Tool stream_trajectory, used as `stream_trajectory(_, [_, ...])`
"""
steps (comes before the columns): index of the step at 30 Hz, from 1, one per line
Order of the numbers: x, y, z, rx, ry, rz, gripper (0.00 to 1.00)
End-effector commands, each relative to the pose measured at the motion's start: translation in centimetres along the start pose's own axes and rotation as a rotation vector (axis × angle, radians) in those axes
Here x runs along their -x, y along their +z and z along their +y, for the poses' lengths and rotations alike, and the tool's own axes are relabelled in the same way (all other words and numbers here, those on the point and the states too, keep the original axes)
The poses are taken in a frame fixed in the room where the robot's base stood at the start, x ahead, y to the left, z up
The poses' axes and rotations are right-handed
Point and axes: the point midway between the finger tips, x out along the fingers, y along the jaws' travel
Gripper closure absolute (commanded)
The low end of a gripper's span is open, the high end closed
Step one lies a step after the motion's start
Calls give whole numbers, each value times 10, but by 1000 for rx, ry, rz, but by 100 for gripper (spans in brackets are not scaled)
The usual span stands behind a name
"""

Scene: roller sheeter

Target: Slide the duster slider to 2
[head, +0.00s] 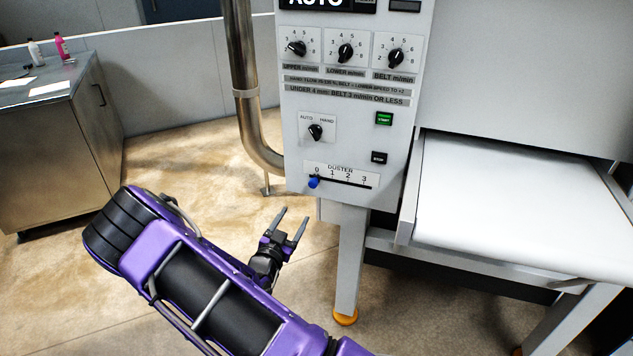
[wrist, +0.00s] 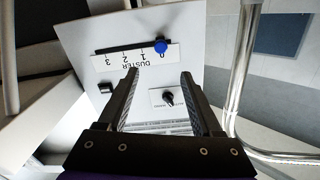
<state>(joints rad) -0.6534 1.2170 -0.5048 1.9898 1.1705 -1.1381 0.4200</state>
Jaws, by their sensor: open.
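The duster slider has a blue knob (head: 314,183) on a dark horizontal slot low on the control panel, under a scale marked 0 to 3. The knob sits at the left end, by 0. In the wrist view the panel appears upside down, and the blue knob (wrist: 161,47) is at the right end of the slot, by 0. My gripper (head: 293,221) is open and empty, below and in front of the panel, apart from the knob. In the wrist view its two fingers (wrist: 161,75) point toward the duster scale.
Above the slider are an auto/hand switch (head: 315,132), a black stop button (head: 379,158), a green start button (head: 384,118) and several speed dials. A metal pipe (head: 246,90) stands left of the panel. A white belt (head: 520,205) lies to the right.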

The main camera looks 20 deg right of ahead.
Motion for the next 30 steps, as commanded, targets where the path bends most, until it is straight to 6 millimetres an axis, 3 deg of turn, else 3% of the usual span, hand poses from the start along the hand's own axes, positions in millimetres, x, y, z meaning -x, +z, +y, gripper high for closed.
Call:
stream_trajectory(5, [-28,-1,1,0,1,3,34])
stream_trajectory(21, [-141,-1,-1,0,-2,2,34])
stream_trajectory(30, [-168,-1,-1,2,-3,1,34])
